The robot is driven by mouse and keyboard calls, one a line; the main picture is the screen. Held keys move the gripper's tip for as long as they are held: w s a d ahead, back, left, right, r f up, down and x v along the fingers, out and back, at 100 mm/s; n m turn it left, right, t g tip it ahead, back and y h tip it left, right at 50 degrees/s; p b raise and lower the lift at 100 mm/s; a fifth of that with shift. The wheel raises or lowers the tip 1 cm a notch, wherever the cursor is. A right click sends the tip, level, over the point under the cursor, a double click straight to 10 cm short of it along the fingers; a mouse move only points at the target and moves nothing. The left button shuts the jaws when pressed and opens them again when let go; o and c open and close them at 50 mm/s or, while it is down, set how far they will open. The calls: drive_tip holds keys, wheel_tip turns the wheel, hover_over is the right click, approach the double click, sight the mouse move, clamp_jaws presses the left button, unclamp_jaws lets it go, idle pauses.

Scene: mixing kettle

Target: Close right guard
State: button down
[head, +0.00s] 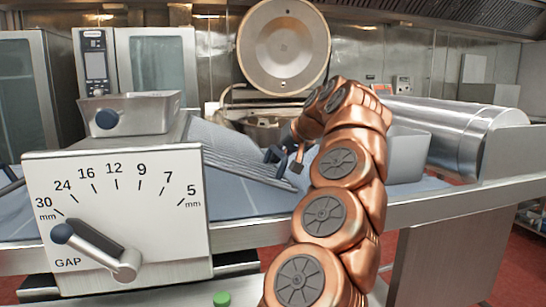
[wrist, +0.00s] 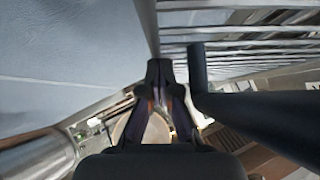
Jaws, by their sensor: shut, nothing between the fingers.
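The slatted metal guard (head: 235,148) slopes down to the right over the blue belt in the head view. I cannot tell for certain that it is the right guard. Its bars show at the top right of the wrist view (wrist: 240,35). A dark handle-like bar (wrist: 250,118) runs from beside the fingertips toward the lower right of the wrist view. My gripper (wrist: 160,72) is shut and empty, with its fingertips just left of that bar's end. In the head view my gripper (head: 287,160) is by the guard's right end, partly hidden by my arm.
A gap dial panel (head: 118,215) with a lever stands front left. A metal box (head: 130,112) with a dark knob sits behind it. A large steel roller (head: 450,130) lies at the right. The blue belt (head: 240,200) has bare room. A round lid (head: 283,45) stands raised behind.

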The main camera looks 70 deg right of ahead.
drive_tip(key=shift+w+a+f, duration=0.1)
drive_tip(key=shift+w+f, duration=0.1)
drive_tip(key=shift+f, duration=0.3)
drive_tip(key=shift+r, duration=0.1)
drive_tip(key=s+a+r+p, duration=0.3)
drive_tip(key=s+r+p, duration=0.2)
drive_tip(key=s+r, duration=0.3)
wheel_tip(320, 180, up, 3)
drive_tip(key=shift+f, duration=0.1)
drive_tip(key=shift+a, duration=0.1)
